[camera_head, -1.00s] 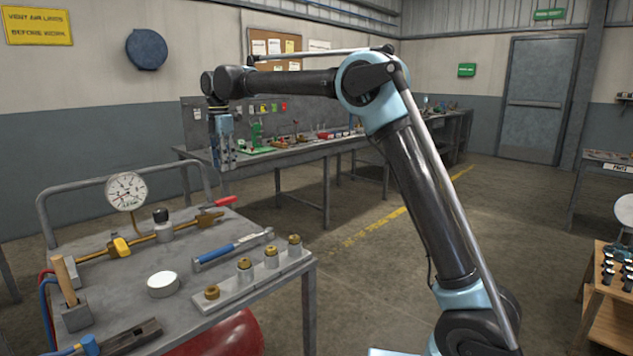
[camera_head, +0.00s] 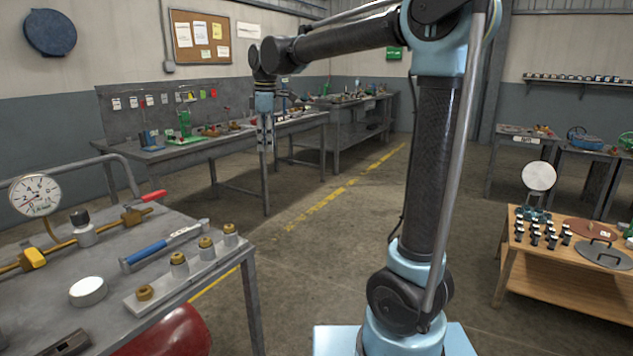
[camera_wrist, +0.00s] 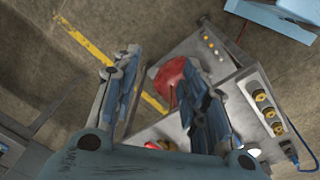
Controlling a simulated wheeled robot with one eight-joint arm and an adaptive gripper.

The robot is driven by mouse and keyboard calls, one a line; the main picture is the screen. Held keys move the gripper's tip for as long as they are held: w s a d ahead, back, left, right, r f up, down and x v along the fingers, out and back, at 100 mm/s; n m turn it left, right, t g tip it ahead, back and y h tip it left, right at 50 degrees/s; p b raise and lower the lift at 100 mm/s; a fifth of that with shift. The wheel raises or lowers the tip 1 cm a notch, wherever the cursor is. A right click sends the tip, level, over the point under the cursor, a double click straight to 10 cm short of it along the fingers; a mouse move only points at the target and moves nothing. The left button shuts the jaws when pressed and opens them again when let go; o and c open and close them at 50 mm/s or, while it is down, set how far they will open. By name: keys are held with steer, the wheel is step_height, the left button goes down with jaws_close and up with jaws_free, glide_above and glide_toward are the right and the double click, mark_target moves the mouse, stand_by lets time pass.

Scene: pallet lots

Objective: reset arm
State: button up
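My gripper (camera_head: 265,133) hangs down at the end of my raised, bent arm, in front of the back workbench in the head view. In the wrist view, my gripper (camera_wrist: 163,105) has its two fingers apart with nothing held between them. Below it, the wrist view shows floor, a red tank (camera_wrist: 172,78) and the grey cart. The gripper touches nothing that I can see.
The grey cart (camera_head: 75,240) at left holds a gauge (camera_head: 36,195), a blue-handled tool (camera_head: 150,250), a white disc (camera_head: 87,291) and a block with brass fittings. A wooden table (camera_head: 535,255) stands right. The back workbench (camera_head: 190,152) is cluttered. Floor between is open.

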steer(key=s+d+f+m, duration=0.3)
steer(key=d, duration=0.5)
steer(key=s+d+f+m+t, duration=0.1)
steer(key=s+d+f+m, duration=0.25)
steer(key=d, duration=0.35)
steer(key=s+d+f+m, duration=0.2)
steer(key=s+d, duration=0.2)
steer(key=d, duration=0.4)
steer(key=s+d+f+m, duration=0.5)
steer(key=s+d+f, duration=0.1)
steer(key=f, duration=0.3)
steer(key=s+d+f+m, duration=0.4)
steer(key=s+d+f, duration=0.1)
steer(key=s+f, duration=0.3)
steer(key=shift+s+d+f+m+t, duration=0.3)
steer(key=shift+s+d+f+m, duration=0.1)
steer(key=shift+s, duration=0.25)
steer(key=shift+c, duration=0.6)
steer(key=shift+c, duration=0.2)
steer(key=shift+a, duration=0.2)
